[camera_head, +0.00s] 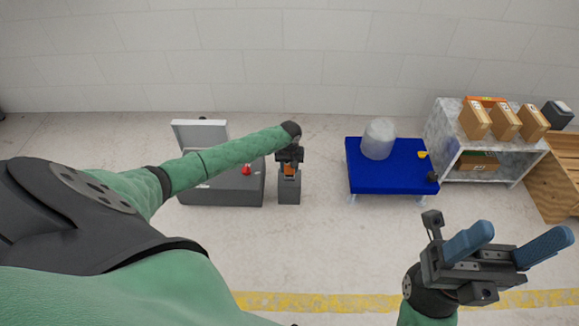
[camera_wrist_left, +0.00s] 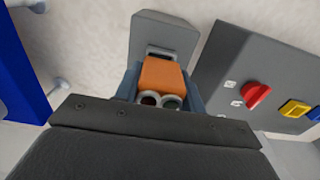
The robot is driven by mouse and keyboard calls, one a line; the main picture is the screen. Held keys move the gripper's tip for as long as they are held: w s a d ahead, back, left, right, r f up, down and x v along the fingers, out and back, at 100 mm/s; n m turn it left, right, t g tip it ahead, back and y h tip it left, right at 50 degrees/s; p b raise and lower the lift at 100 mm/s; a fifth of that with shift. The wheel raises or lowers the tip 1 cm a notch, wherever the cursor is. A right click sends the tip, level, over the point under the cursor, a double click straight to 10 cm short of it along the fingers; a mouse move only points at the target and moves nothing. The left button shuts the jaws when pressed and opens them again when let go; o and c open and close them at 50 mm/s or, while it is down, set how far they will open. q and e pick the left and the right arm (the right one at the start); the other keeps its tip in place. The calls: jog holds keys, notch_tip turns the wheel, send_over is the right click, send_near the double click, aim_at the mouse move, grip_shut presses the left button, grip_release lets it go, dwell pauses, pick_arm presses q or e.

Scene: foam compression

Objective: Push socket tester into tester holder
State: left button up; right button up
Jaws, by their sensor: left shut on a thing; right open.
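The socket tester (camera_wrist_left: 163,78) is an orange block with two round grey-rimmed ends, held between the blue fingers of my left gripper (camera_wrist_left: 160,85). In the head view the orange tester (camera_head: 290,170) shows just below my left gripper (camera_head: 290,160). The grey tester holder (camera_head: 289,190) stands under it; in the left wrist view the holder (camera_wrist_left: 165,30) has a slot close to the tester's far end. I cannot tell whether the tester is in the slot. My right gripper (camera_head: 506,255) is open and empty at the lower right, far from the holder.
A dark grey case (camera_head: 225,190) with a red knob (camera_head: 246,169) stands left of the holder. A blue table (camera_head: 385,181) with a translucent container (camera_head: 379,138) stands to the right. A shelf (camera_head: 440,140) with cardboard boxes is further right. The floor in front is clear.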

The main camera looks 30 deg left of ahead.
pick_arm(q)
jog(key=shift+f, duration=0.4)
dwell(0.5)
jog(key=shift+f, duration=0.5)
jog(key=o, duration=1.2)
jog(key=shift+o, duration=0.2)
